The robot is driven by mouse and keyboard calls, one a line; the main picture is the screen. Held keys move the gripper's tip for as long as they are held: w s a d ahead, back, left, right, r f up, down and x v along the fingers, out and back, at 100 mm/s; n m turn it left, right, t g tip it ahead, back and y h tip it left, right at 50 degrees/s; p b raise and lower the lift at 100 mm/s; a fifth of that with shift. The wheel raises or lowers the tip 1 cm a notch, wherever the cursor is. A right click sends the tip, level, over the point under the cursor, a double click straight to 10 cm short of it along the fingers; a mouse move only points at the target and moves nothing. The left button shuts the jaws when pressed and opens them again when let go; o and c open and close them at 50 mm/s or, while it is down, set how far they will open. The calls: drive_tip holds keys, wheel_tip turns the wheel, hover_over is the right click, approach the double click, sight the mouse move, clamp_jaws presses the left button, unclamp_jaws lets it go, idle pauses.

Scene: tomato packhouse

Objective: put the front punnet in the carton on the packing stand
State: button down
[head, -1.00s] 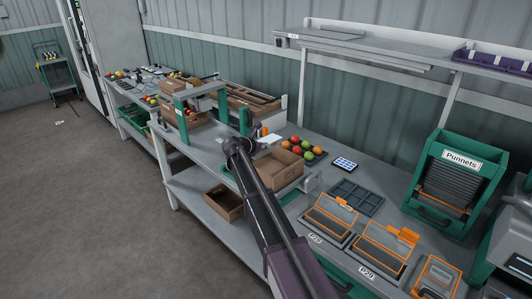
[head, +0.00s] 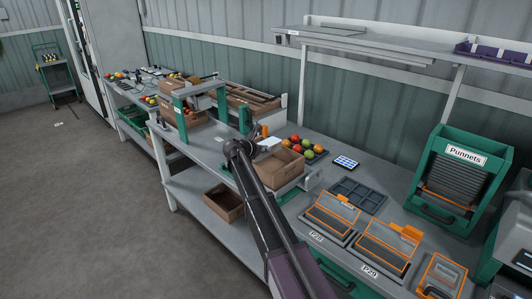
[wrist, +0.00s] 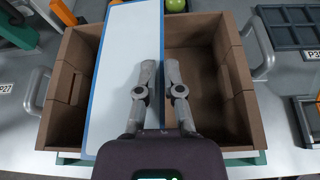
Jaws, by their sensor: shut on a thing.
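The open brown carton (head: 286,169) sits on the packing stand (head: 312,182) at the bench's front edge; its walls (wrist: 238,75) fill much of the wrist view. My gripper (wrist: 160,64) is above the carton, its fingers close together on the right edge of a flat white, blue-edged thing (wrist: 122,70). That thing covers the carton's left half from above; a small white patch of it (head: 268,142) seems to show in the head view. I cannot tell whether it is the front punnet. The carton's right half looks empty; its left half is hidden.
A tray of tomatoes (head: 318,152) lies behind the carton. A dark divided tray (head: 345,198) and orange-edged clear containers (head: 388,245) lie to the right. A green Punnets dispenser (head: 476,135) stands at the back right. A green-posted frame (head: 181,118) stands left of the carton.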

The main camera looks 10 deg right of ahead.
drive_tip(key=shift+f, duration=0.15)
drive_tip(key=c, duration=0.8)
unclamp_jaws()
drive_tip(key=shift+o, duration=0.2)
drive_tip(key=shift+r, duration=0.25)
drive_tip(key=p+v, duration=0.4)
drive_tip(key=v, duration=0.8)
drive_tip(key=shift+p, duration=0.35)
drive_tip(key=shift+s+d+f, duration=0.1)
drive_tip(key=shift+s, duration=0.1)
